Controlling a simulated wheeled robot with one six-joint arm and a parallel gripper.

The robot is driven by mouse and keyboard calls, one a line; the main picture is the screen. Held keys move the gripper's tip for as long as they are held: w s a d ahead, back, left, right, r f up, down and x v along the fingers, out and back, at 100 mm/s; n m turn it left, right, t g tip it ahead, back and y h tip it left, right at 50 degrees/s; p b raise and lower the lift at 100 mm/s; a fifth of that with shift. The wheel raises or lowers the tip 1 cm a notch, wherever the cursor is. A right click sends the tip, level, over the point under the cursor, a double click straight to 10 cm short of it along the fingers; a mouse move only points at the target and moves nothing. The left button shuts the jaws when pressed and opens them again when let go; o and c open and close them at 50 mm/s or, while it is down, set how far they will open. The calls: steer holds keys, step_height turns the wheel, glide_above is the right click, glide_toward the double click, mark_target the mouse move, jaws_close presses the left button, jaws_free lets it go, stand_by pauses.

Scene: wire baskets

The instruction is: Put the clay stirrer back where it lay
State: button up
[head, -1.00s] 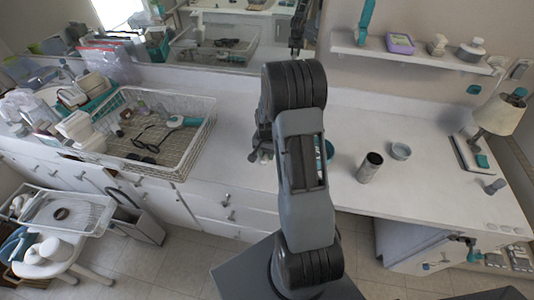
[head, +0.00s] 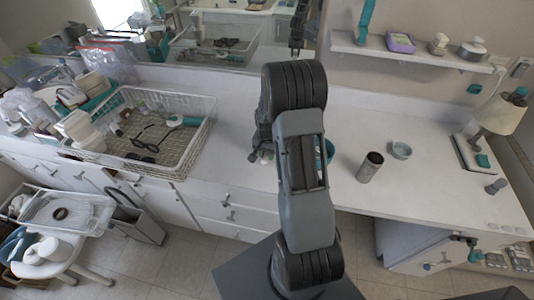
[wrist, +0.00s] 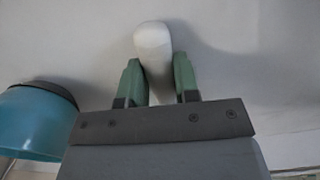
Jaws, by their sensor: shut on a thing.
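In the wrist view my gripper (wrist: 157,65) has its two green fingers closed on a pale, round-ended piece, which I take to be the clay stirrer (wrist: 153,42). Its end sticks out past the fingertips over the white counter; the rest is hidden between the fingers. I cannot tell if it touches the counter. In the head view my arm hides most of the gripper. A small pale bit (head: 262,156) shows at its lower left, just above the counter.
A teal bowl (wrist: 38,122) stands close to the left of my gripper in the wrist view. A grey cup (head: 369,167) and a small grey-blue bowl (head: 401,150) stand right of my arm. A wire basket (head: 188,150) with several things is at left. The counter between is clear.

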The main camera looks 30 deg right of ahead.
steer(key=shift+f+b, duration=0.3)
steer(key=shift+f, duration=0.15)
stand_by(0.3)
steer(key=o, duration=1)
steer(key=shift+r, duration=0.25)
steer(key=shift+r+p, duration=2.7)
steer(key=shift+r, duration=1.1)
step_height(320, 180, up, 14)
steer(key=shift+f+b, duration=0.1)
steer(key=shift+b, duration=0.75)
